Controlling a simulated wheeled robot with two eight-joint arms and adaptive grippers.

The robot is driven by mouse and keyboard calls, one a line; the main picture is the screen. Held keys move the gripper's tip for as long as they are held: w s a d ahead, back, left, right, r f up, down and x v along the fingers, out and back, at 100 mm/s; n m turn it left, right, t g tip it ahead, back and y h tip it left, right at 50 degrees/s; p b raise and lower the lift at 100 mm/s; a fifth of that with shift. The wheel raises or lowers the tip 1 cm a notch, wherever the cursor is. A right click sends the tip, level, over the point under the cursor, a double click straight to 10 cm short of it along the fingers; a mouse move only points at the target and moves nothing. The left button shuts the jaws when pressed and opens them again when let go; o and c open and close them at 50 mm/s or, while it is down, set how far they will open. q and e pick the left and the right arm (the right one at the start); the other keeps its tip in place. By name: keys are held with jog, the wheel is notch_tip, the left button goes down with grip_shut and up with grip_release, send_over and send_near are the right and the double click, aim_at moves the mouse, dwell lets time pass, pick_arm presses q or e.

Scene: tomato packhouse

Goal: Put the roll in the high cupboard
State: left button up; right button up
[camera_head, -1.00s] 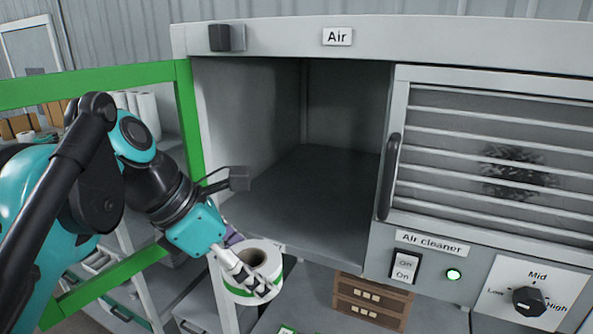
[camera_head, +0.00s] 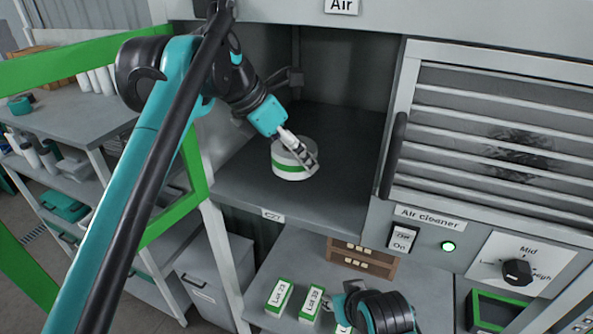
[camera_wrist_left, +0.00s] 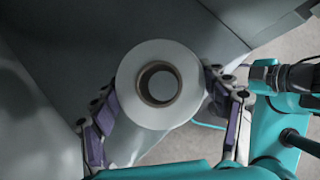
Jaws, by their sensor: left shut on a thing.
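The roll (camera_head: 289,168), white with a green band, is inside the open high cupboard (camera_head: 245,188), over its grey floor near the front left. I cannot tell whether the roll touches that floor. My left gripper (camera_head: 303,152) is shut on the roll. In the left wrist view the roll (camera_wrist_left: 158,55) shows end-on with its brown core, between the fingers of the left gripper (camera_wrist_left: 165,122). My right gripper (camera_head: 350,300) is low at the bottom of the head view, by the lower shelf; its fingers are too small and covered to read.
The green-framed door (camera_head: 190,165) stands open at the left. A slatted air cleaner panel (camera_head: 490,150) with a handle bounds the cupboard on the right. Lot boxes (camera_head: 279,296) and small wooden drawers (camera_head: 362,258) sit on the shelf below. The cupboard's back and right are clear.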

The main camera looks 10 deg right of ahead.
aim_at(273, 151)
pick_arm(q)
jog(key=f, duration=0.2)
jog(key=w+f, duration=0.1)
jog(key=shift+w+d+f, duration=0.1)
jog(key=shift+d, duration=0.2)
jog(key=shift+a+f, duration=0.1)
jog(key=shift+f, duration=0.1)
notch_tip(273, 151, down, 3)
jog(key=shift+f+p, duration=0.3)
jog(key=shift+f, duration=0.1)
jog(key=o, duration=1.3)
jog(key=v, duration=1.2)
